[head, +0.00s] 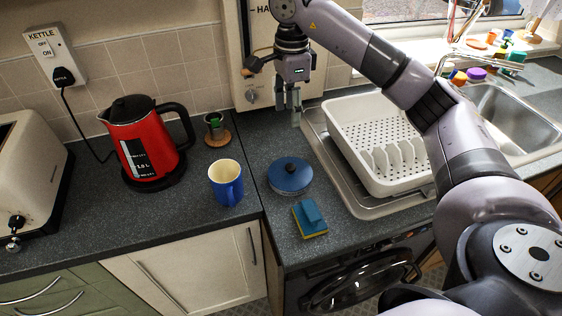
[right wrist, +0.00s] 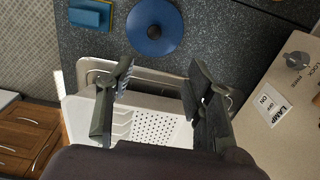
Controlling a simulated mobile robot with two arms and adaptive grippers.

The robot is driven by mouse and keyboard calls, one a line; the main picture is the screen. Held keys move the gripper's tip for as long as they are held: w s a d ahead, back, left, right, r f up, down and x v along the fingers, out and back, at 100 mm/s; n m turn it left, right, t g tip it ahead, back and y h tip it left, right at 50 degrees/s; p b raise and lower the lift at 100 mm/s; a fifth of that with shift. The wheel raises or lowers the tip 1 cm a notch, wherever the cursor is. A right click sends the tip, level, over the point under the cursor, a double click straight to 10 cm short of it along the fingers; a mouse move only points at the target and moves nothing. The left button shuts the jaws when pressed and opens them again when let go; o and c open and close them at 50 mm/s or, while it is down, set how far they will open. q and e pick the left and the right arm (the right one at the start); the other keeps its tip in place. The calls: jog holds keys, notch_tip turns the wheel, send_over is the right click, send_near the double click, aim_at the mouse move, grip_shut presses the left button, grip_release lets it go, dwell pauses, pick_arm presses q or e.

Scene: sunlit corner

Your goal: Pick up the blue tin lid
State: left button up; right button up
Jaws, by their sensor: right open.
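The blue tin lid (head: 289,176) is round with a dark knob and lies on the grey worktop, left of the dish rack. It also shows at the top of the right wrist view (right wrist: 155,26). My right gripper (head: 296,117) hangs above the back of the worktop, behind the lid and apart from it. In the right wrist view its two fingers (right wrist: 158,85) are spread with nothing between them, and the lid lies beyond their tips. My left gripper is in neither view.
A white dish rack (head: 352,112) on a metal tray stands right of the lid. A blue and yellow sponge (head: 310,219) lies in front of it. A blue mug (head: 226,183), a red kettle (head: 141,143) and a small pot on a coaster (head: 217,138) stand to the left.

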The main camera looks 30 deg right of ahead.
jog(key=p, duration=0.2)
send_near(291, 166)
jog(key=shift+w+f+p, duration=0.25)
jog(key=shift+f+p, duration=0.1)
jog(key=shift+f, duration=1.45)
jog(key=shift+f+p, duration=0.15)
jog(key=shift+p, duration=0.15)
jog(key=shift+s+f+p, duration=0.15)
jog(key=shift+f+p, duration=0.2)
jog(key=shift+p, duration=0.05)
notch_tip(291, 166, down, 4)
jog(key=shift+s+r+p, duration=0.15)
jog(key=shift+r+p, duration=0.1)
jog(key=shift+p, duration=0.6)
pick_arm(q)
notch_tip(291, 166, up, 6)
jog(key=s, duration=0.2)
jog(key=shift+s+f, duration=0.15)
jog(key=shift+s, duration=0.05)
pick_arm(e)
jog(key=shift+f, duration=0.4)
jog(key=shift+c, duration=0.3)
